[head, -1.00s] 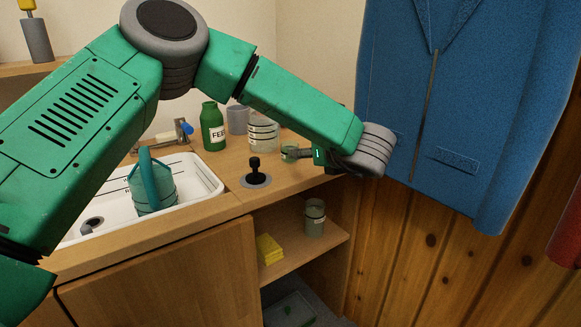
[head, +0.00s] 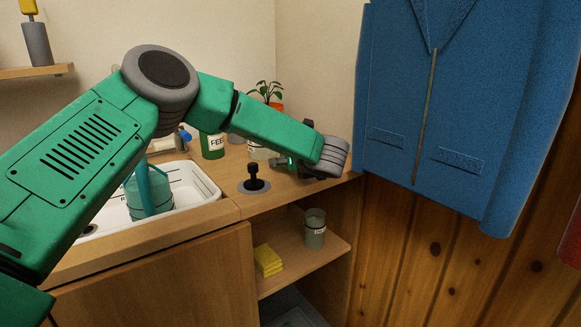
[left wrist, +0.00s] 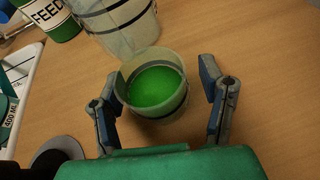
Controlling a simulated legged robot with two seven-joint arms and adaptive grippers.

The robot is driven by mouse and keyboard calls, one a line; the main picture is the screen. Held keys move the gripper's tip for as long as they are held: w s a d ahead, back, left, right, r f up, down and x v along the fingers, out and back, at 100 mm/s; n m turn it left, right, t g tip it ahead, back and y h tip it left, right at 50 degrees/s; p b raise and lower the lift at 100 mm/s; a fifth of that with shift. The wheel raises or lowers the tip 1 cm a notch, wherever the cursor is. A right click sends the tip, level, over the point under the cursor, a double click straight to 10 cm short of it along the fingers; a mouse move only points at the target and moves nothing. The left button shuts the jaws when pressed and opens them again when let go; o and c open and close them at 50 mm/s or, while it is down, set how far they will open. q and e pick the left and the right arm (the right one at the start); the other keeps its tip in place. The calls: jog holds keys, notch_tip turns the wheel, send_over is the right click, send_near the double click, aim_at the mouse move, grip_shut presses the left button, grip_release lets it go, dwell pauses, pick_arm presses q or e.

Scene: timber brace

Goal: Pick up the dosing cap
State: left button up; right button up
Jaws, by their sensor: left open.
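The dosing cap (left wrist: 155,88) is a small translucent cup with bright green inside, standing on the wooden counter in the left wrist view. My left gripper (left wrist: 163,84) is open, with one finger on each side of the cap. A gap shows at the right finger; the left finger is close to the cap's rim, and I cannot tell if it touches. In the head view my left gripper (head: 283,162) is low over the counter near the back right, and the cap is mostly hidden there. My right gripper is in neither view.
A clear container (left wrist: 115,25) stands just beyond the cap, beside the green FEED bottle (left wrist: 55,18). A black knob (head: 254,178) and the white sink (head: 195,187) with a teal jug (head: 150,195) lie left. A blue jacket (head: 455,110) hangs at right.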

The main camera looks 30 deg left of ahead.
pick_arm(q)
jog(key=shift+a, duration=0.3)
jog(key=shift+d+f, duration=0.1)
grip_shut()
notch_tip(320, 180, up, 10)
jog(key=p, duration=0.3)
